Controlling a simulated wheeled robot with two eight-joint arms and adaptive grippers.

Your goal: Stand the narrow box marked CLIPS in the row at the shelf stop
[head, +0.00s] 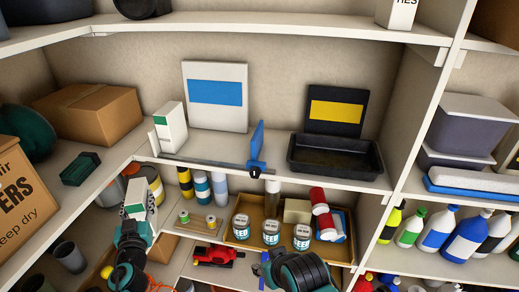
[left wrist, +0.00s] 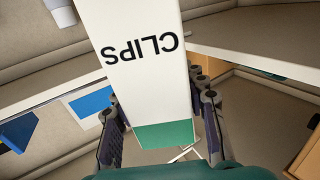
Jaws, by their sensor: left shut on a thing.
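The narrow white box marked CLIPS (left wrist: 145,70), with a green band at one end, is between the fingers of my left gripper (left wrist: 160,125). In the head view the box (head: 136,197) is below the shelf's front left edge, and my left gripper (head: 132,229) is shut on it from below. A similar white and green box (head: 171,127) stands at the left end of the shelf. A blue upright plate (head: 257,142) stands to its right on a rail along the shelf front, with a gap between. My right arm shows at the bottom; its fingers cannot be made out.
A white panel with a blue patch (head: 215,93) leans at the back. A black tray (head: 335,157) is right of the blue plate. Below are a wooden tray (head: 258,240) with cans, and several bottles and cylinders. A cardboard box (head: 90,112) sits on the left shelf.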

